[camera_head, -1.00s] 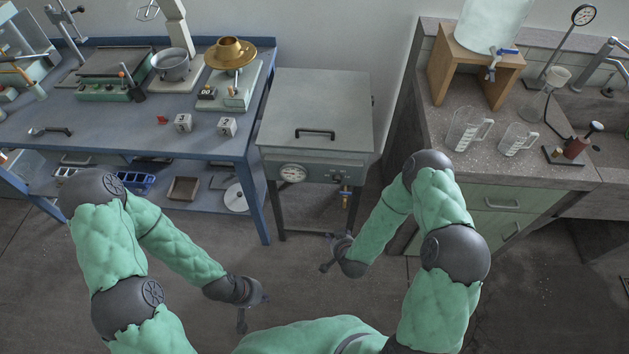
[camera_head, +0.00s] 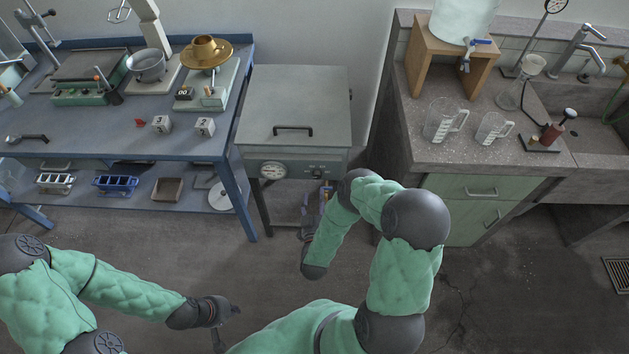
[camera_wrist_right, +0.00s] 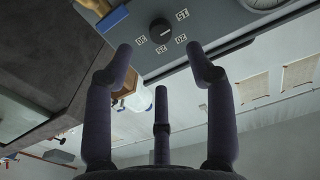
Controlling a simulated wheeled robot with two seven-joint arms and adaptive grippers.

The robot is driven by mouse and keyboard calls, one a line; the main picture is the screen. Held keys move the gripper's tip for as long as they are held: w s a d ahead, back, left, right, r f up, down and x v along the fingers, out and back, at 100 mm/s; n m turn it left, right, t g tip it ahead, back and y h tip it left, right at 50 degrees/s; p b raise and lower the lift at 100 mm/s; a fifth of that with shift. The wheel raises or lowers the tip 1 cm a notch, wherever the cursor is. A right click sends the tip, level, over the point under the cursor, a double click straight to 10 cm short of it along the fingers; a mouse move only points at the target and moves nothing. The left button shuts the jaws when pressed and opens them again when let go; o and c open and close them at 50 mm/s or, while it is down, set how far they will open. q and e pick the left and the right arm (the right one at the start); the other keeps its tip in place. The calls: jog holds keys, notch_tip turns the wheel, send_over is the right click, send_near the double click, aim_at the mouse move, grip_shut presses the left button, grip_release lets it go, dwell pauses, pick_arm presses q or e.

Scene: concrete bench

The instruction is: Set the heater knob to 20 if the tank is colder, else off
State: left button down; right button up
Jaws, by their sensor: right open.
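The tank is a grey lidded metal box (camera_head: 292,115) on legs between two benches. Its front has a round white dial gauge (camera_head: 273,171), too small to read, and a dark heater knob (camera_head: 317,171). In the right wrist view the round black knob (camera_wrist_right: 160,31) shows upside down, with labels 15, 20, 25 and 30 around it; its pointer setting is unclear. My right gripper (camera_wrist_right: 160,62) is open and empty, its fingers spread below the knob and apart from it. My left gripper (camera_head: 228,327) is open and empty over the floor.
A valve with a blue handle (camera_wrist_right: 110,21) sits beside the knob. The blue bench (camera_head: 90,130) on the left holds scales and dice. The stone counter (camera_head: 455,160) on the right holds measuring jugs (camera_head: 440,120) and a water container (camera_head: 462,20). Floor before the tank is open.

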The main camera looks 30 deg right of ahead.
aim_at(317, 177)
jog(key=b+x, duration=0.1)
jog(key=x, duration=0.7)
grip_shut()
